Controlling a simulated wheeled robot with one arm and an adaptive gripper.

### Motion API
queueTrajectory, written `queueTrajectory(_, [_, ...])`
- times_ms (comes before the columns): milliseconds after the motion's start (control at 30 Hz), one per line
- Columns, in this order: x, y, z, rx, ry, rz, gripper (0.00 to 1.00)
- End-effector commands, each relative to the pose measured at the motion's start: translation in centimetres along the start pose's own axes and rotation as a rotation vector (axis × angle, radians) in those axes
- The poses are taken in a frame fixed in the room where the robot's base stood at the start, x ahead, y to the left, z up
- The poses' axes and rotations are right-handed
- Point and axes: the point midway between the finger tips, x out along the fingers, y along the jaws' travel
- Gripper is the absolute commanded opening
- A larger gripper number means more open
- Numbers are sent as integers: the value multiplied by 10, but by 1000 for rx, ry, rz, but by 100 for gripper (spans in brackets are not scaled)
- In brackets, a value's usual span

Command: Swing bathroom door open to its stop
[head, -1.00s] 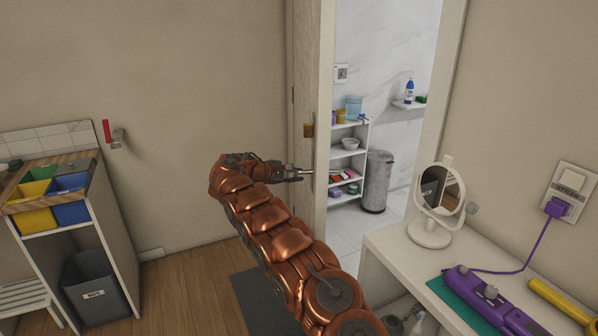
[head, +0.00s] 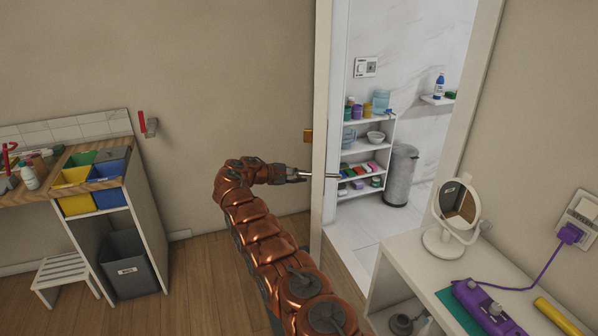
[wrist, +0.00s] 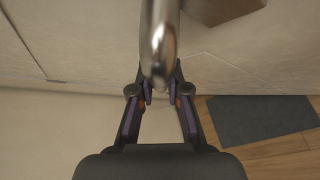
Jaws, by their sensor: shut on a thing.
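The doorway stands open onto a white-tiled bathroom. A pale upright (head: 326,120) stands at its left side; I cannot tell whether it is the door's edge or the frame, and the door's face is not clear in the head view. In the wrist view the rounded chrome handle (wrist: 159,45) lies between the two fingers (wrist: 160,95), before a beige surface. The fingers partly hide the grip.
A white counter (head: 400,255) with a round mirror (head: 458,205) and a purple power strip (head: 480,305) stands right of the doorway. A bin cabinet (head: 150,235) and white stool (head: 65,280) stand left. Inside are a shelf (head: 362,153) and a grey bin (head: 400,178).

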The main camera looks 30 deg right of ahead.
Motion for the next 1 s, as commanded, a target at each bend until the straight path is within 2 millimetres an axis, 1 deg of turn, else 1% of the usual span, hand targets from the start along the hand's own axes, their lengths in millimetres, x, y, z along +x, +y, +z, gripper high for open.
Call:
queueTrajectory(33, [-2,3,3,1,-8,2,0])
queueTrajectory(433, [-5,3,3,4,-13,5,0])
queueTrajectory(467, [-5,3,3,4,-13,5,17])
queueTrajectory(700, [-3,1,3,3,-13,3,41])
queueTrajectory(1000, [-1,0,3,2,-14,0,41])
